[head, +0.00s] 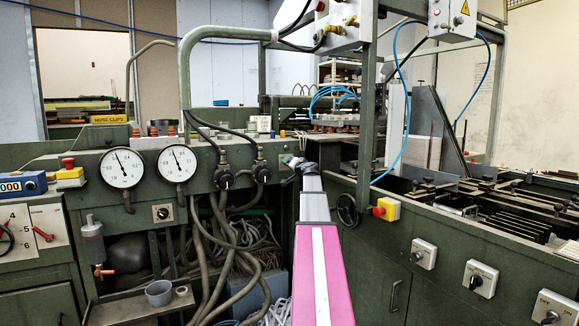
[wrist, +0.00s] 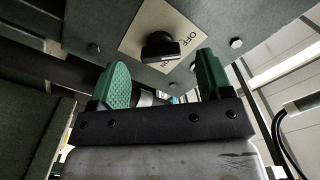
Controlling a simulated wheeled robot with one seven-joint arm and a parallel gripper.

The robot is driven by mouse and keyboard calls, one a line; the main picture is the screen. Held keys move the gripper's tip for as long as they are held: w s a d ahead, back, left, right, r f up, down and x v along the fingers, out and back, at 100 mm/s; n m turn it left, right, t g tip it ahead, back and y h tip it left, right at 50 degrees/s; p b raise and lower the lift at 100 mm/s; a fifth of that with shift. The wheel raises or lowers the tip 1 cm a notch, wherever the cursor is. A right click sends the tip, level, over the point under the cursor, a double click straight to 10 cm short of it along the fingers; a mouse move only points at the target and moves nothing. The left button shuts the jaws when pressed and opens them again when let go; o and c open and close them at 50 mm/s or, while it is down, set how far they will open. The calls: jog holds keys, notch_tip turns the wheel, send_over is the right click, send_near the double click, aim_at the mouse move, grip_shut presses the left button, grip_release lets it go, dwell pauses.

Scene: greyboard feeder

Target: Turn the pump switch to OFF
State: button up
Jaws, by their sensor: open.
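In the wrist view a black rotary switch knob (wrist: 157,46) sits on a beige plate (wrist: 148,22) fixed to a grey-green panel. The word OFF is legible on the plate right of the knob; other lettering below it is partly covered. The knob's setting is unclear. My gripper (wrist: 163,72) is open, its two green-padded fingers apart to the lower left and right of the knob, with nothing between them. Contact with the knob does not show. In the head view my gripper (head: 291,171) is small at the far end of my arm, and which switch it faces is unclear.
A small switch (head: 162,213) sits below two gauges (head: 150,165). Other switches (head: 423,254), (head: 480,279), (head: 553,310) line the right cabinet, near a red emergency button (head: 386,208). Hoses (head: 225,235) hang left of my arm; a handwheel (head: 347,209) stands to its right.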

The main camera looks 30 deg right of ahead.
jog(key=s, duration=0.8)
jog(key=s+a+f+n+g+y, duration=0.25)
jog(key=a+f+g, duration=0.25)
jog(key=a+f, duration=0.95)
jog(key=s+a+f+n+g+y, duration=0.2)
jog(key=s+a+f+n+g, duration=0.15)
jog(key=a+f, duration=1.05)
jog(key=s+a+f+n+g+h, duration=0.1)
jog(key=s+a+f+g, duration=0.3)
jog(key=s+f, duration=0.5)
jog(key=s+a+f+n+g+h, duration=0.1)
jog(key=s+a+f+g+h, duration=0.2)
jog(key=s, duration=1)
jog(key=a+f+g, duration=0.2)
jog(key=a+f, duration=0.3)
jog(key=f, duration=0.2)
jog(key=shift+a+f+n, duration=0.25)
jog(key=shift+a+n, duration=0.15)
jog(key=shift+g+h, duration=0.25)
